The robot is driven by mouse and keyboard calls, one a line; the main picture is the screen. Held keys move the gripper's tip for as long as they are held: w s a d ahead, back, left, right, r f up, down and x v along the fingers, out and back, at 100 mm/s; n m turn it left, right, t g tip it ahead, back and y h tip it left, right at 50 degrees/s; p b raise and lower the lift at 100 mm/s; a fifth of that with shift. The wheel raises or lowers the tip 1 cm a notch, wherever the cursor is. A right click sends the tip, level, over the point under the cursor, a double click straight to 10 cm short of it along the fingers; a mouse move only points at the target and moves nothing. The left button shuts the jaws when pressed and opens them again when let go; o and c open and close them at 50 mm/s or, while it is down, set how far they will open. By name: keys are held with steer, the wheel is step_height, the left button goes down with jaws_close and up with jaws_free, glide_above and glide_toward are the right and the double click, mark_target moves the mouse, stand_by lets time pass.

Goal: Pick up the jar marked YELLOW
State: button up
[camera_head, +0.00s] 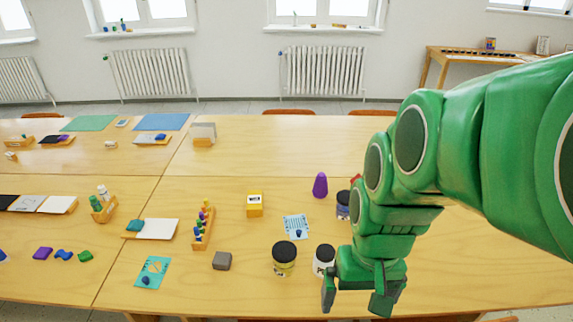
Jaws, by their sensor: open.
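A jar with a black lid and a yellow-olive body (284,267) stands upright near the front of the table, left of my gripper. Its label is too small to read, but its colour fits yellow. A second black-lidded jar with a whitish body (322,266) stands just right of it, close to my left finger. A third, dark bluish jar (343,208) stands farther back, partly hidden by my arm. My gripper (355,297) points down at the front right, its two fingers apart. I see nothing between them.
A wooden rack (203,230) stands to the left. My arm hides much of the right side.

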steer(key=w+a+f+t+y, duration=0.1)
steer(key=w+a+f, duration=0.2)
steer(key=w+a, duration=0.4)
steer(key=m+t+h, duration=0.3)
steer(key=m+t, duration=0.2)
steer(key=t, duration=0.2)
glide_toward(283, 253)
steer(key=a+f, duration=0.6)
steer(key=f, duration=0.2)
steer(key=shift+w+d+f+t+h, duration=0.5)
steer(key=shift+t+h, duration=0.2)
steer(key=shift+h, duration=0.1)
steer(key=shift+d+t+h, duration=0.5)
steer(key=shift+t+h, duration=0.1)
steer(key=shift+t, duration=0.1)
steer(key=shift+d+r+m+t+h, duration=0.15)
steer(key=shift+d+m+t+h, duration=0.15)
steer(key=shift+d, duration=0.05)
steer(key=shift+w+d+r+t+h, duration=0.15)
steer(key=shift+d+r+t+h, duration=0.55)
steer(key=shift+d+r, duration=0.35)
steer(key=shift+r+x, duration=0.15)
steer(key=shift+x, duration=1.4)
steer(key=shift+r+x, duration=0.1)
steer(key=shift+x, duration=2.35)
steer(key=shift+c, duration=0.2)
steer(key=c, duration=1.1)
